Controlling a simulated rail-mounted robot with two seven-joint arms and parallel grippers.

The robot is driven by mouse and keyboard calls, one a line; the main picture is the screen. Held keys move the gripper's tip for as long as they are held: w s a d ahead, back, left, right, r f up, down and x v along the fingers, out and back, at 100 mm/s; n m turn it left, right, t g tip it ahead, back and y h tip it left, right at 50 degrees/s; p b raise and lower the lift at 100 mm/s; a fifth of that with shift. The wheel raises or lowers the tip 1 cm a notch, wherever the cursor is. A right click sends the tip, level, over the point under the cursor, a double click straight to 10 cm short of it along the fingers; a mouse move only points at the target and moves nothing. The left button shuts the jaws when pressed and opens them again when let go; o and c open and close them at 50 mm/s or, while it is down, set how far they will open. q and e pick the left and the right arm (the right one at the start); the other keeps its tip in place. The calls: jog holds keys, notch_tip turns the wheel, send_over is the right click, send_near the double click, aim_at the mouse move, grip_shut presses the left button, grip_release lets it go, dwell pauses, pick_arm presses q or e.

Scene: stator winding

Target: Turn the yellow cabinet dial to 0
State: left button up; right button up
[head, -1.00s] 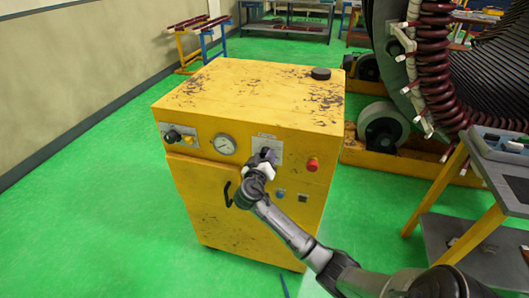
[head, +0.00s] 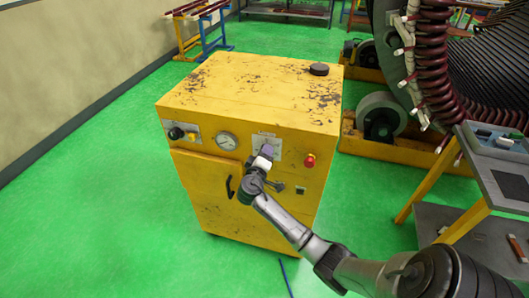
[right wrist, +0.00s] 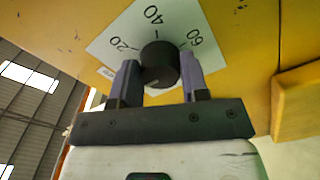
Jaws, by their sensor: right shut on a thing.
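The yellow cabinet (head: 260,95) stands upright on the floor, its control panel facing me. In the right wrist view the dial (right wrist: 160,60) is a round black knob on a white scale plate (right wrist: 125,35) with 20, 40 and 60 readable. Its pointer setting is not clear, and 0 is not readable. My right gripper (right wrist: 160,75) has its two purple-grey fingers on either side of the knob, shut on it. In the head view the right gripper (head: 265,153) is at the panel and hides the dial. My left gripper is not in view.
Beside the dial are a round gauge (head: 226,141), a black knob (head: 176,133) at the left and a red button (head: 309,160) at the right. A black handle (head: 230,187) is on the door below. A workbench (head: 490,165) stands at the right.

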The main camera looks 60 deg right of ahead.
dwell(0.5)
jog(key=o, duration=0.9)
jog(key=shift+a, duration=0.1)
jog(key=shift+v, duration=6.85)
